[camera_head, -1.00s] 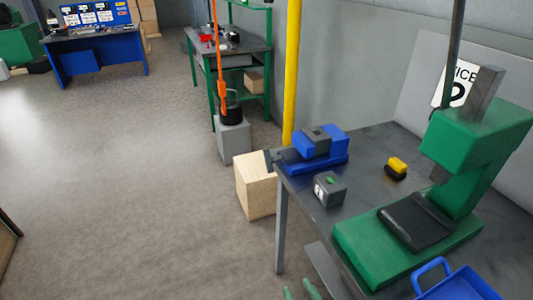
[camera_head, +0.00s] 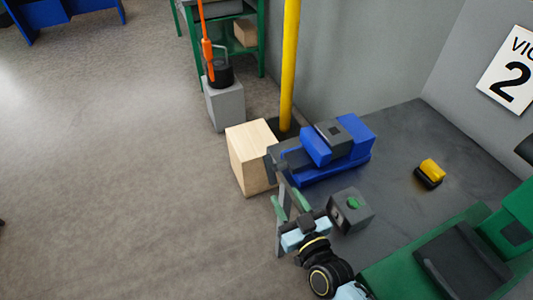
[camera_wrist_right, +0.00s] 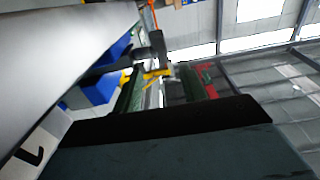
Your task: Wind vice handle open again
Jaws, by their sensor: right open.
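The blue vice (camera_head: 320,150) with a dark grey block in its jaws sits at the bench's left corner. Its grey handle end (camera_head: 270,165) sticks out past the bench edge on the left. My right gripper (camera_head: 287,200) is open, its two green fingers apart and pointing up toward the handle end from just below it. In the right wrist view, the green fingers (camera_wrist_right: 160,90) stand on either side of a gap, with blue vice parts (camera_wrist_right: 97,90) to their left and a dark grey piece (camera_wrist_right: 152,48) beyond the tips. Contact with the handle cannot be seen. My left gripper is out of view.
A grey box with a green button (camera_head: 351,210) stands close to my right wrist. A wooden crate (camera_head: 248,155) and a yellow post (camera_head: 289,70) stand beside the vice. A green press (camera_head: 440,255) and a yellow-black item (camera_head: 430,173) are on the bench (camera_head: 400,150).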

